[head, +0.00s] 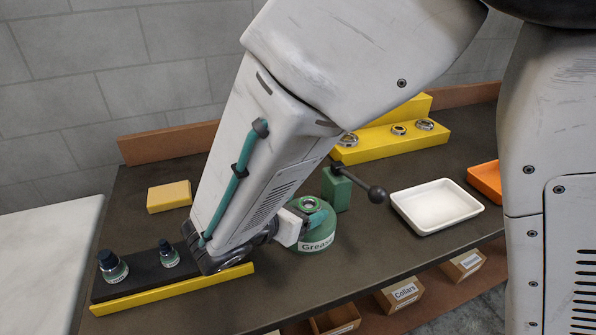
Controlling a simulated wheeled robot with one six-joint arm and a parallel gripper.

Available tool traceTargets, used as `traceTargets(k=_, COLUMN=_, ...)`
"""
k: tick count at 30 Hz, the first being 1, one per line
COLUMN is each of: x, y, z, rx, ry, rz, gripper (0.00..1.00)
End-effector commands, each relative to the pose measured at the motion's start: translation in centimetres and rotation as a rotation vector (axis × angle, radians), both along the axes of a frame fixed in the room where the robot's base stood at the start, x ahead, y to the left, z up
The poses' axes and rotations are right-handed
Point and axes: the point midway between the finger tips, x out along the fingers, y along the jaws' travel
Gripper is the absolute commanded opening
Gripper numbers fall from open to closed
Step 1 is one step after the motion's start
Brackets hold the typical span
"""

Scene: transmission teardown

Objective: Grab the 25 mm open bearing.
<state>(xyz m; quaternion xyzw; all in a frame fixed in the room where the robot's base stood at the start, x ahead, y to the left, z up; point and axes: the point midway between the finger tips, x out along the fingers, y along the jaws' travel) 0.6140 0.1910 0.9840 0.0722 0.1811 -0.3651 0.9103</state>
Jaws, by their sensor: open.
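Several metal ring-shaped bearings sit on a yellow stepped rack at the back of the bench: a left bearing (348,140) partly hidden by my arm, a small middle bearing (399,129) and a right bearing (425,124). I cannot read sizes or tell which is the 25 mm open one. My gripper (314,221) is in front of the rack, low by the green grease pot (318,242). It is open, with nothing visible in it; its fingers are small and partly hidden, and I cannot tell whether they touch the pot.
The yellow rack (376,149) has a green block with a black-knobbed lever (376,194) in front. A white tray (435,207) and an orange bin (486,180) are right. A yellow block (169,196) and black stand with bottles (137,273) are left. Labelled boxes (400,294) lie below the front edge.

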Motion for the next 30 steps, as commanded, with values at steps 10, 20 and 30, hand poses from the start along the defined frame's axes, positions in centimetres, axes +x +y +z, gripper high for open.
traceTargets(k=10, x=0.6, y=-0.6, z=-0.4, rx=0.0, ry=0.0, rz=-0.001, gripper=0.72)
traceTargets(k=20, x=0.6, y=-0.6, z=-0.4, rx=0.001, ry=-0.001, rz=0.0, gripper=0.17)
traceTargets(k=30, x=0.6, y=-0.6, z=0.7, rx=0.003, ry=-0.001, rz=-0.001, gripper=0.17)
